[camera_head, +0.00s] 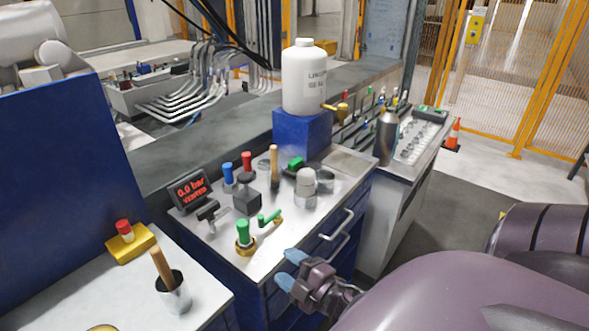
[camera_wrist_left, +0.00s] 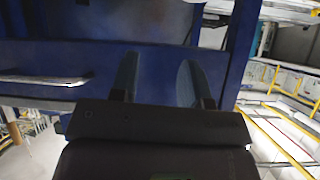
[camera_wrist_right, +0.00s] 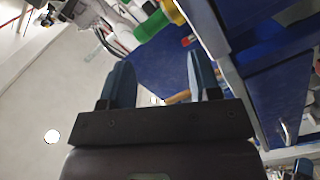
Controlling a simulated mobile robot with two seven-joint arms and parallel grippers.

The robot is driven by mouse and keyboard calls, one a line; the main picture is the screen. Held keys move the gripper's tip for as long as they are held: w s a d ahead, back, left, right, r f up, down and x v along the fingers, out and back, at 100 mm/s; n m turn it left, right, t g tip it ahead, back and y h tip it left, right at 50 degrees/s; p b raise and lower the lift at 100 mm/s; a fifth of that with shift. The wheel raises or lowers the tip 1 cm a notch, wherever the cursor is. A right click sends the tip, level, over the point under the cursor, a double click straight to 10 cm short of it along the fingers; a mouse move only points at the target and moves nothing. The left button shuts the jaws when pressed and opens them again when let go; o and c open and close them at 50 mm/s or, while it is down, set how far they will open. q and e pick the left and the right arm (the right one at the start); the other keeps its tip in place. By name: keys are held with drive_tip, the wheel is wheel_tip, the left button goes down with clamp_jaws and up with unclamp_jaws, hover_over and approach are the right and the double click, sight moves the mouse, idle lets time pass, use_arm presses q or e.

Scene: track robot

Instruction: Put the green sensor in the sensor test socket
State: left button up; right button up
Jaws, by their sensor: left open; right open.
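A green-capped cylinder (camera_head: 243,232), apparently the green sensor, stands upright in a brass ring (camera_head: 245,247) at the front of the metal worktop in the head view. I cannot tell whether this ring is the sensor test socket. A green part also shows at the top of the right wrist view (camera_wrist_right: 172,12). Blue (camera_head: 228,173) and red (camera_head: 246,161) capped pieces stand farther back. My right gripper (camera_head: 289,269) is open and empty, off the worktop's front edge, right of the green sensor. My left gripper (camera_wrist_left: 157,80) is open and empty before a blue drawer front.
A display (camera_head: 189,191) reads 0.0 bar, vented. A green-handled valve (camera_head: 268,218) lies just right of the green sensor. A wooden handle (camera_head: 274,166), white-topped jar (camera_head: 306,187) and white bottle (camera_head: 304,78) stand behind. Drawer handles (camera_head: 335,225) project from the front.

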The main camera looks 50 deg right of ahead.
drive_tip(key=s+a+f+m+g, duration=0.2)
drive_tip(key=s+f+m+g, duration=0.1)
drive_tip(key=f+m, duration=0.2)
drive_tip(key=s+a+f+m+g, duration=0.3)
drive_tip(key=f+m, duration=0.3)
drive_tip(key=f, duration=0.3)
drive_tip(key=shift+s+a+h, duration=0.25)
drive_tip(key=shift+s+h, duration=0.05)
drive_tip(key=shift+c, duration=0.6)
